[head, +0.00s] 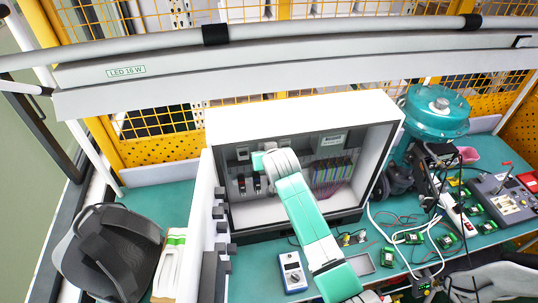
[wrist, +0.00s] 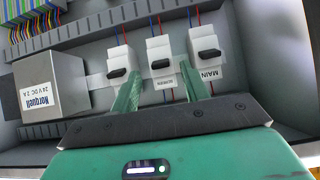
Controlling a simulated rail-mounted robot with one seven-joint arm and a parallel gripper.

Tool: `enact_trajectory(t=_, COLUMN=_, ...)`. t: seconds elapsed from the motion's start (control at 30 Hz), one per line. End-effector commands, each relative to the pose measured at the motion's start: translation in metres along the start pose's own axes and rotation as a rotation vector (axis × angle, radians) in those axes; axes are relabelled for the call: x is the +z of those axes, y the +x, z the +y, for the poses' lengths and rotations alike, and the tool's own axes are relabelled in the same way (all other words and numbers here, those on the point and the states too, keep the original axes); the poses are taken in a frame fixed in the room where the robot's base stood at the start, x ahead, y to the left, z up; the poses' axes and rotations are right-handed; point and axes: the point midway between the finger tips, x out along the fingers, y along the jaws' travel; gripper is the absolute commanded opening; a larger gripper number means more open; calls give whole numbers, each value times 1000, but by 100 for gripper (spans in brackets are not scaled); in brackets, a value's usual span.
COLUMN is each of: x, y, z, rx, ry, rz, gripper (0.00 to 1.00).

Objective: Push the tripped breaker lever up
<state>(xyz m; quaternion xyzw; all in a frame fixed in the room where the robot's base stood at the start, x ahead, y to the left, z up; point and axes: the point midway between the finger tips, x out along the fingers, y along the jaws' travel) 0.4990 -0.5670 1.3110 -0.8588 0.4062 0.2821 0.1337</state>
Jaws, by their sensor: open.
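Three white breakers with black levers stand in a row in the wrist view: left breaker (wrist: 116,58), middle breaker (wrist: 159,48) and right breaker (wrist: 204,40). The right one's label reads MAIN, upside down. I see nothing between the fingers except that breaker behind; contact cannot be told. In the head view the arm reaches into the open cabinet (head: 305,105), and its wrist hides part of the breaker row.
A grey power supply box (wrist: 48,88) sits left of the breakers in the wrist view. The cabinet walls border the arm. A blue-white meter (head: 291,271) lies on the bench in front.

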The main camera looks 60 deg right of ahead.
Motion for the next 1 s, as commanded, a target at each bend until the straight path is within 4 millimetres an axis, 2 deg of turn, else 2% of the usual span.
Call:
enact_trajectory(t=0.1, x=1, y=-20, z=0, rx=0, ry=1, rz=2, gripper=45)
enact_trajectory(t=0.3, x=0, y=-40, z=0, rx=0, ry=1, rz=1, gripper=45)
enact_trajectory(t=1.0, x=0, y=-43, z=0, rx=1, ry=0, rz=0, gripper=45)
